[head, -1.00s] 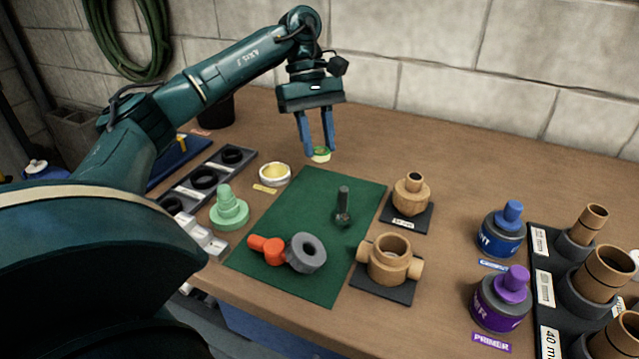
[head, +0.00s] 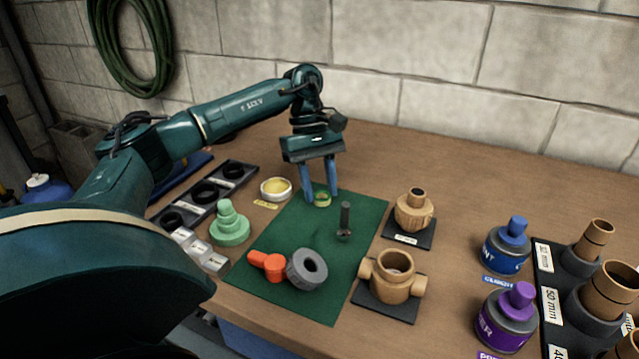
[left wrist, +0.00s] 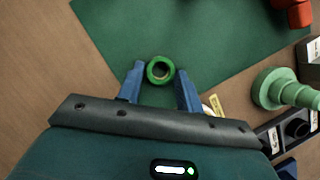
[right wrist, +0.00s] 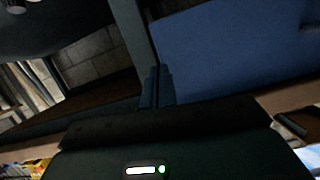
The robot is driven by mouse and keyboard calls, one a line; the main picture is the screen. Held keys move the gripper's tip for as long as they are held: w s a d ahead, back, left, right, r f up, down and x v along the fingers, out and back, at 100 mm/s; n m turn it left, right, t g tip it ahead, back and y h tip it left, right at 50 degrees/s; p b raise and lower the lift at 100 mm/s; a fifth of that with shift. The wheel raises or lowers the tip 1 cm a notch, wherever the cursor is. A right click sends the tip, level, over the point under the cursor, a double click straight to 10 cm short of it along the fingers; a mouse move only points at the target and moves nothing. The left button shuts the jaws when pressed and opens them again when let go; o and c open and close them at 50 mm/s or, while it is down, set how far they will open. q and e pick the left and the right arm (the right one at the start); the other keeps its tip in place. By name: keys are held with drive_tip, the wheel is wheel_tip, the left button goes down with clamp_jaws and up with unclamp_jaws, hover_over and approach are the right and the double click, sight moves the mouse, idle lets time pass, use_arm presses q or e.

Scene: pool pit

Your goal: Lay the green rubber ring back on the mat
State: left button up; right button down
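The green rubber ring (head: 322,199) is between the fingertips of my left gripper (head: 321,193), at the far left corner of the green mat (head: 300,225). In the left wrist view, the ring (left wrist: 160,70) shows face-on with a finger close against each side. My left gripper (left wrist: 161,75) is shut on it. The ring is at or just above the mat; I cannot tell whether it touches. My right gripper (right wrist: 158,88) shows only in the right wrist view, its fingers together with nothing between them.
On the mat are a dark upright tool (head: 345,222), a red-handled piece (head: 268,265) and a grey ring (head: 307,268). A green stepped plug (head: 229,224), a cream tin (head: 276,188) and wooden fittings (head: 414,211) stand around it. Cement (head: 507,247) and primer (head: 505,318) pots stand right.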

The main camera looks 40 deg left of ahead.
use_arm(q)
drive_tip(key=o, duration=0.3)
drive_tip(key=shift+r, duration=0.1)
drive_tip(key=v, duration=0.7)
drive_tip(key=shift+r+p, duration=0.3)
drive_tip(key=shift+p, duration=0.15)
drive_tip(key=shift+a, duration=0.1)
